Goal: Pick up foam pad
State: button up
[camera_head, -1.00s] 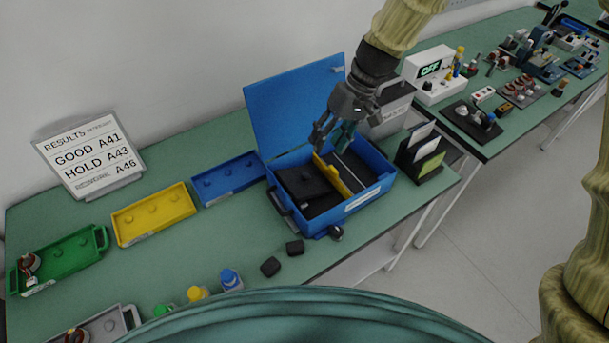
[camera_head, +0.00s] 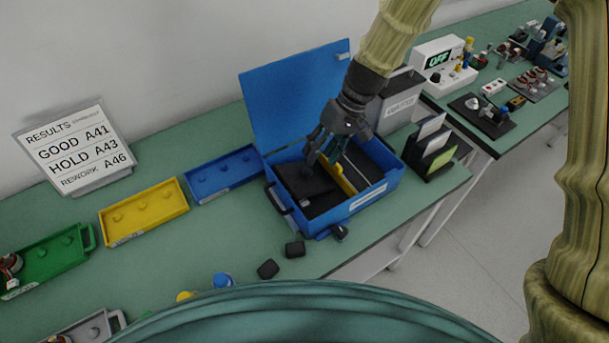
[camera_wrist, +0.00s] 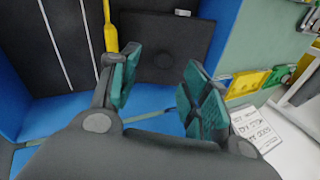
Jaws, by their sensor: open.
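The foam pad appears to be the flat black slab (camera_head: 291,182) in the left part of the open blue case (camera_head: 318,230). In the wrist view the black slab (camera_wrist: 150,38) shows a small round raised spot near its edge. My gripper (camera_head: 322,163) is over the case, close above the slab's right side and the yellow divider (camera_head: 344,180). In the wrist view its teal-padded fingers (camera_wrist: 160,88) are apart with nothing between them. Whether a fingertip touches the slab, I cannot tell.
The case's raised blue lid (camera_head: 290,95) stands behind. A blue tray (camera_head: 222,176) and yellow tray (camera_head: 145,212) lie to the left. Two small black blocks (camera_head: 281,260) sit in front. A card holder (camera_head: 430,155) stands at right.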

aim_at(308, 171)
jog(key=shift+a+p+x, duration=0.15)
jog(key=shift+p+x, duration=0.3)
jog(key=shift+x, duration=0.7)
jog(key=shift+a+p+x, duration=0.15)
jog(key=shift+p+x, duration=0.3)
jog(key=shift+x, duration=0.65)
jog(key=shift+s+a+f, duration=0.15)
jog(key=shift+a+f, duration=0.05)
jog(key=shift+f, duration=0.4)
jog(key=shift+c, duration=0.5)
grip_shut()
